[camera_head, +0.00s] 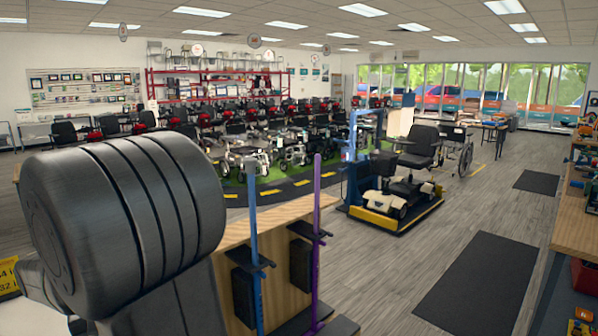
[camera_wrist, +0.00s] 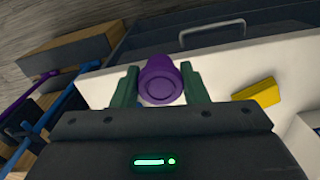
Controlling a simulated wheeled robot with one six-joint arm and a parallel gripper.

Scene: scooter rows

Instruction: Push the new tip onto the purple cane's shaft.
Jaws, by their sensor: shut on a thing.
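My gripper (camera_wrist: 158,70) shows in the wrist view, its two green fingers shut on a purple tip (camera_wrist: 160,82). The tip is a short round cap, one end facing the camera. The purple cane (camera_head: 317,215) stands upright at a wooden stand in the head view, right of a blue cane (camera_head: 254,215). In the wrist view a purple shaft (camera_wrist: 40,80) and blue shafts lie at the left, apart from the held tip. The gripper is not seen in the head view, where my arm fills the lower left.
The wooden stand (camera_head: 240,248) has dark holders at the canes. In the wrist view, a white surface (camera_wrist: 225,75) lies beneath the gripper, with a yellow piece (camera_wrist: 257,93) on it. A scooter platform (camera_head: 385,226) stands behind the canes. Open floor lies right of the stand.

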